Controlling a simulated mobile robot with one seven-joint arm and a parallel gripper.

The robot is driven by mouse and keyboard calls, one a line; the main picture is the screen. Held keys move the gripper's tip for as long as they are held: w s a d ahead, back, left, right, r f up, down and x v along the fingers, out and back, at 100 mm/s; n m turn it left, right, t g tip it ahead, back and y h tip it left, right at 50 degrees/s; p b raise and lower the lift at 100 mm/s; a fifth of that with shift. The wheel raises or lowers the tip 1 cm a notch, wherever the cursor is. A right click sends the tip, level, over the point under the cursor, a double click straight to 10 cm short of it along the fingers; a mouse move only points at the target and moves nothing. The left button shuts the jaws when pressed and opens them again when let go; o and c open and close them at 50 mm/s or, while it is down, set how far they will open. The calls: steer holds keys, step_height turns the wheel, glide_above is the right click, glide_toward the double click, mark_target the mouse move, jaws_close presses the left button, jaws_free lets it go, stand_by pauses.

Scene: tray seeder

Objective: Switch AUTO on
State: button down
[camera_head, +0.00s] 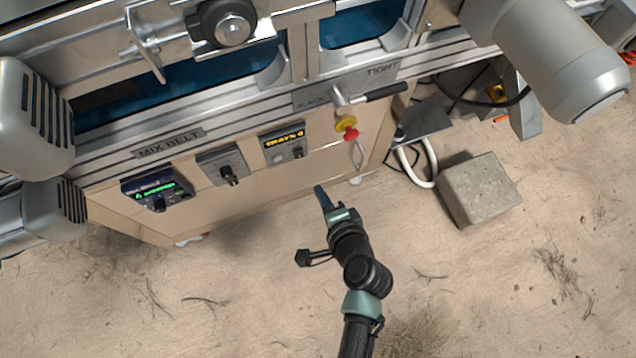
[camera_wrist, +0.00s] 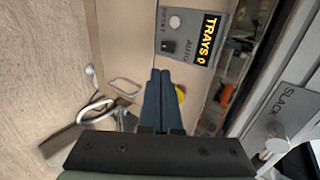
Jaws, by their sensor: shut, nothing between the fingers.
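The tray counter panel (camera_head: 270,138) is a small grey plate on the front of the machine, with an amber display reading TRAYS. In the wrist view this panel (camera_wrist: 184,60) is at the top centre, rotated. A small dark switch (camera_wrist: 166,46) sits beside its AUTO label, and a round pale button (camera_wrist: 175,21) is beside RESET. I cannot tell the switch's position. In the head view the switch (camera_head: 297,152) is tiny. My gripper (camera_head: 320,189) is shut and empty, below and right of the panel. In the wrist view the fingertips (camera_wrist: 160,72) point toward the panel, apparently apart from it.
A red and yellow stop button (camera_head: 348,128) and a metal handle (camera_head: 359,155) are right of the panel. A black-handled lever (camera_head: 375,94) sticks out above. Left are a knob plate (camera_head: 222,165) and a green display unit (camera_head: 155,192). A concrete block (camera_head: 480,190) stands right.

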stand_by(0.3)
steer(key=b, duration=0.1)
steer(key=f+b, duration=0.1)
steer(key=b, duration=0.1)
steer(key=shift+s+f, duration=0.2)
steer(key=shift+f, duration=0.05)
steer(key=shift+w, duration=0.1)
steer(key=b, duration=0.5)
glide_toward(299, 153)
steer(key=w+a+f, duration=0.1)
steer(key=w+f, duration=0.3)
steer(key=f, duration=0.2)
steer(key=shift+w+a+r, duration=0.15)
steer(key=shift+w+a, duration=0.1)
steer(key=shift+w, duration=0.1)
